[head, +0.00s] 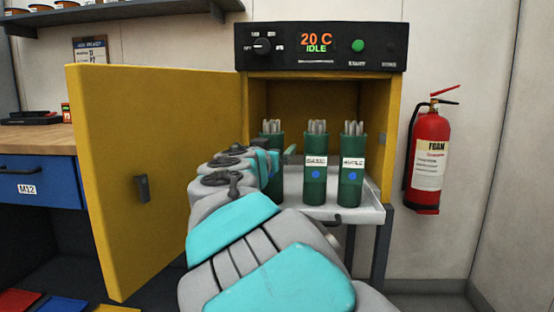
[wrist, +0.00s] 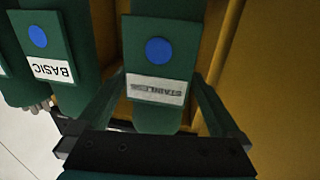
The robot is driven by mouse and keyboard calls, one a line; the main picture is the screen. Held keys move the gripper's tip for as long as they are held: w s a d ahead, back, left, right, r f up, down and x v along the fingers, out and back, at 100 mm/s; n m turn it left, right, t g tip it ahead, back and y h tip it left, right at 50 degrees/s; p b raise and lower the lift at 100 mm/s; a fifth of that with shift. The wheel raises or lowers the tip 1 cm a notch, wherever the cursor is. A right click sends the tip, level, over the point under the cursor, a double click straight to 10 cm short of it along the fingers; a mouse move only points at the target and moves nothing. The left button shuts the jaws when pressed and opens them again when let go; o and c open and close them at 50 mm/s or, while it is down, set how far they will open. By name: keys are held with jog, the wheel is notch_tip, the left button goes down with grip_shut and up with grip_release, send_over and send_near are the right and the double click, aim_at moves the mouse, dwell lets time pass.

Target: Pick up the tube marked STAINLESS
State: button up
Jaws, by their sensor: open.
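The tube marked STAINLESS (wrist: 160,60) is dark green with a blue dot and a white label, upside down in the wrist view. My gripper (wrist: 158,82) is open, with one finger on each side of this tube and gaps visible. In the head view the leftmost green tube (head: 272,127) stands at the left of the tray, mostly hidden behind my arm; my gripper (head: 277,157) is at it. The tube marked BASIC (wrist: 50,55) is beside STAINLESS at left in the wrist view.
Two more green tubes, a middle one (head: 315,150) and a right one (head: 351,185), stand upright on the grey tray (head: 372,213) of the yellow oven. Its yellow door (head: 150,120) is open at left. A fire extinguisher (head: 430,150) hangs at right.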

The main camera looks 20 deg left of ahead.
jog(key=shift+w, duration=0.95)
jog(key=shift+a, duration=0.1)
grip_shut()
